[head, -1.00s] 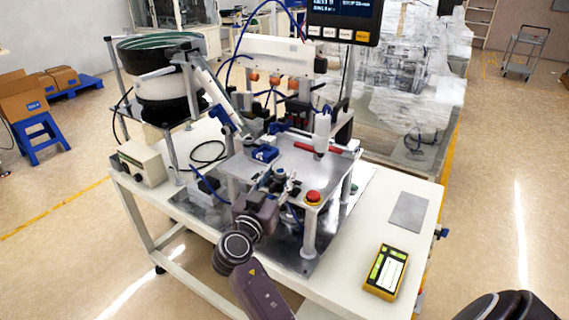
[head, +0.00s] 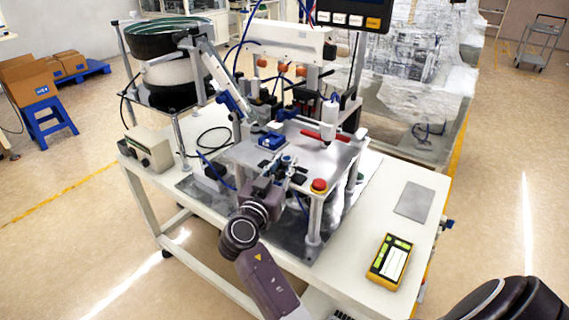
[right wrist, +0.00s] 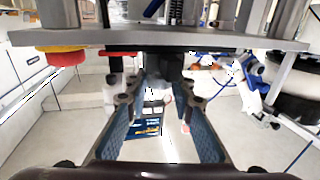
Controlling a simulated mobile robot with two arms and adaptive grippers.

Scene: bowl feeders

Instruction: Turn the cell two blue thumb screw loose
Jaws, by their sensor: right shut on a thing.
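My right gripper (head: 286,166) reaches the front edge of the metal fixture plate (head: 325,160) in the head view. In the right wrist view its two blue-padded fingers (right wrist: 160,88) lie just beyond the plate's edge, and they are shut on a small part. That part seems to be the blue thumb screw, but the fingers and dark fixture parts hide it almost wholly. My left gripper is not in view.
A red emergency button (head: 319,185) stands right of the gripper. A white cylinder (head: 329,118) and red bar (head: 322,136) are on the plate. A bowl feeder (head: 175,65) stands back left. A yellow meter (head: 391,262) and grey pad (head: 414,201) lie on the otherwise clear right of the table.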

